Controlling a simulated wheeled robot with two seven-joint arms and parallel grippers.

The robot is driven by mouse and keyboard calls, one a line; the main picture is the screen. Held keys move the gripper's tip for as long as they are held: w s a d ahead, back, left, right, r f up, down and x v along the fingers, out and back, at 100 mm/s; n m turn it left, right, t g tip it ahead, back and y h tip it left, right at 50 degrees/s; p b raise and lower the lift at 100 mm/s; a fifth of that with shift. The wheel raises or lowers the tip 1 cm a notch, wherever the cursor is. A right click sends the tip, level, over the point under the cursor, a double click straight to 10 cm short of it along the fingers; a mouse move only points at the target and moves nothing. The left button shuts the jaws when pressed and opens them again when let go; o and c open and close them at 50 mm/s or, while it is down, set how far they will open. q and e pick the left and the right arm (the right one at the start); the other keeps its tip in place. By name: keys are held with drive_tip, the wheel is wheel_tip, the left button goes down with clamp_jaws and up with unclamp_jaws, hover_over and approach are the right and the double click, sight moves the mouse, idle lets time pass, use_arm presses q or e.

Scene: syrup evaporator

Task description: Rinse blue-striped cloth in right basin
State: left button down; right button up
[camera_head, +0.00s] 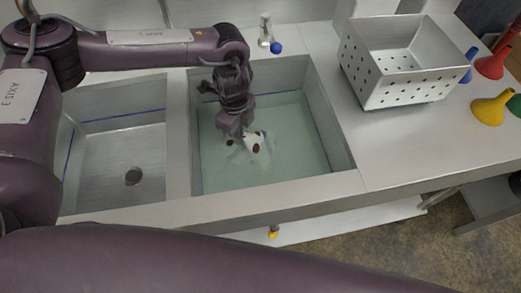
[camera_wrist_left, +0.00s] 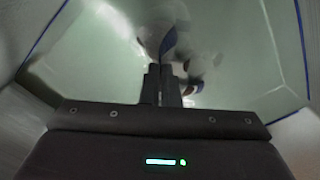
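The right basin (camera_head: 325,130) holds pale greenish water. My left gripper (camera_head: 238,138) reaches down into this basin, low at the water. The cloth (camera_head: 255,143) shows beside its fingertips as a small white piece with dark brown patches and a bit of blue; most of it is hidden. In the left wrist view the two fingers (camera_wrist_left: 165,72) are close together, with the cloth's blue stripe (camera_wrist_left: 169,40) at their tips and pale, stained folds around it, blurred by the water. The fingers look shut on the cloth. My right gripper is out of view.
A faucet (camera_head: 266,32) with a blue knob stands behind the right basin. A perforated white basket (camera_head: 395,75) and a yellow funnel (camera_head: 490,108) stand on the counter at right. The counter front there is clear.

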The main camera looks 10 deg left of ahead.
use_arm(q)
drive_tip(key=w+d+p, duration=0.2)
drive_tip(key=w+d, duration=0.3)
drive_tip(key=d, duration=0.7)
drive_tip(key=shift+f, duration=0.15)
idle(3.3)
